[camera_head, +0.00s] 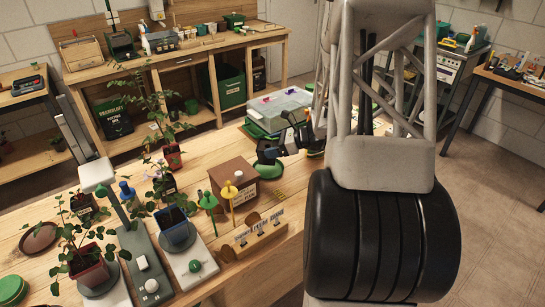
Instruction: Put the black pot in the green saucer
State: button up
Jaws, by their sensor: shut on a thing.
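My gripper (286,141) is small in view over the middle of the wooden bench, partly hidden by my arm. It is shut on a small dark thing (266,147) that looks like the black pot; its outline is hard to make out. A dark green dish (270,171), possibly the green saucer, shows just below it, beside the brown box. I cannot tell whether the pot touches this dish. Another round green thing (11,289) lies at the bottom left corner of the bench.
A brown box (233,182), yellow and green pointed tools, and a labelled wooden rack (258,234) stand left of my gripper. Potted seedlings, including one in a red pot (90,270), and a blue pot (174,226) crowd the left. A clear-lidded tray (279,108) stands behind.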

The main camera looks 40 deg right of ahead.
jog(key=shift+f, duration=0.4)
jog(key=shift+f, duration=1.85)
jog(key=shift+f, duration=0.15)
jog(key=o, duration=1)
jog(key=shift+s+d+r, duration=0.1)
jog(key=shift+r, duration=0.1)
jog(key=shift+v, duration=5.9)
